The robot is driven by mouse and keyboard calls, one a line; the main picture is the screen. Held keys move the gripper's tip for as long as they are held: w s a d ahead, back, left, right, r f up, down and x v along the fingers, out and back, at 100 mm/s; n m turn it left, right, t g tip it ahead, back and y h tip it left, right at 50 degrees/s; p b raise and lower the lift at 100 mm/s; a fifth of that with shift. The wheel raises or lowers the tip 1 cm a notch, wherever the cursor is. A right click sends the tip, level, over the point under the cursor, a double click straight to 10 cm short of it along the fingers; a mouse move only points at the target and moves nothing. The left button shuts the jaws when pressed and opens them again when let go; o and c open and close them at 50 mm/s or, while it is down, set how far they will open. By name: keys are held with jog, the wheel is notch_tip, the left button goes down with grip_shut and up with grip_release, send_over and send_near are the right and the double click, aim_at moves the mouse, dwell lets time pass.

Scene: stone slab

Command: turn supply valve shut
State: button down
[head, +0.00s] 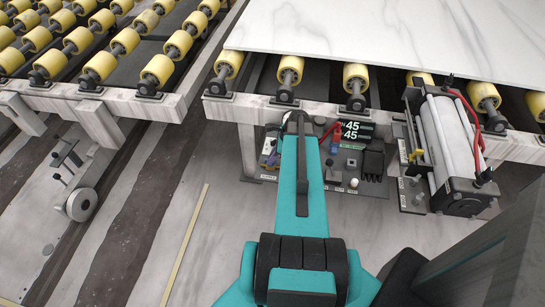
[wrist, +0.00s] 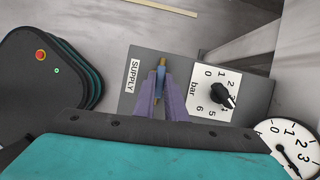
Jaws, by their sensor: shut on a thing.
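The supply valve's small handle (wrist: 161,64), tan and blue, stands on a grey panel (wrist: 146,57) beside a white SUPPLY label (wrist: 131,76) in the wrist view. The purple fingers of my gripper (wrist: 161,80) are closed on it from below in the picture. They hide the handle's lower part and the valve body, so I cannot tell how far it is turned. In the head view my teal arm reaches to the panel under the roller table and covers most of the gripper and valve.
Right of the valve is a black regulator knob (wrist: 223,95) on a white bar scale. A round pressure gauge (wrist: 289,147) stands lower right. In the head view, a white cylinder unit (head: 449,140) with red hoses is to the right, and the roller table with its slab (head: 385,35) is above.

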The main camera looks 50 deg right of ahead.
jog(key=n, duration=0.1)
jog(key=n+g, duration=0.1)
jog(key=n, duration=0.1)
jog(key=n+y, duration=0.1)
jog(key=n, duration=0.1)
jog(key=shift+w+d+r+g, duration=0.1)
jog(key=shift+w+d+g, duration=0.2)
jog(key=shift+w+d, duration=0.1)
jog(key=n+g, duration=0.1)
jog(key=n, duration=0.2)
jog(key=n+g, duration=0.1)
jog(key=n, duration=0.1)
jog(key=shift+w+n+y, duration=0.2)
jog(key=shift+n+y, duration=0.2)
jog(key=n+g, duration=0.1)
jog(key=n, duration=0.2)
jog(key=shift+w+n, duration=0.1)
jog(key=shift+n, duration=0.2)
jog(key=shift+a+n+g+h, duration=0.15)
jog(key=shift+n+g, duration=0.15)
jog(key=shift+n, duration=0.4)
jog(key=shift+a+n+g+h, duration=0.15)
jog(key=shift+n+g, duration=0.15)
jog(key=shift+n, duration=0.4)
jog(key=c, duration=1.8)
grip_release()
